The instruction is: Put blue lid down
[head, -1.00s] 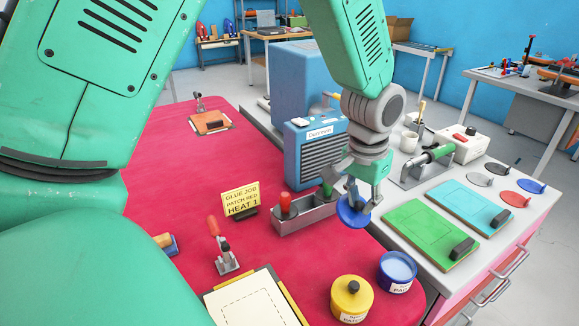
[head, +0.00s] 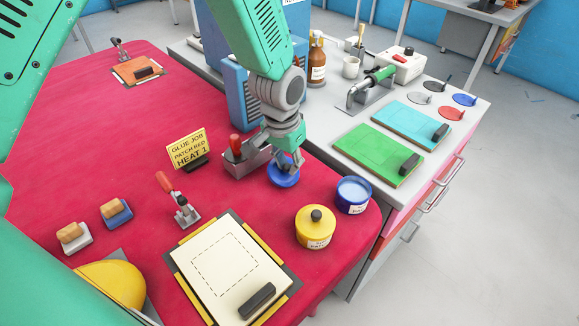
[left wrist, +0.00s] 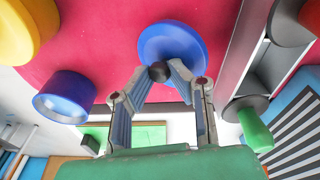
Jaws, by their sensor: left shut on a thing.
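The blue lid (head: 283,176) is a round disc with a dark knob. It is over the red table, between the grey tool holder and the open blue pot (head: 353,195). My left gripper (head: 289,163) is shut on its knob from above. In the left wrist view the fingertips (left wrist: 160,75) close on the knob, with the lid (left wrist: 172,46) under them. The lid looks close to the tabletop; whether it touches cannot be told. The blue pot also shows in the left wrist view (left wrist: 66,98). My right gripper is not in view.
A yellow pot (head: 315,229) with its lid on stands in front of the blue pot. The grey holder (head: 246,158) is just left of the lid. A framed panel (head: 228,265) lies nearer. The red table (head: 90,130) has free room at left.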

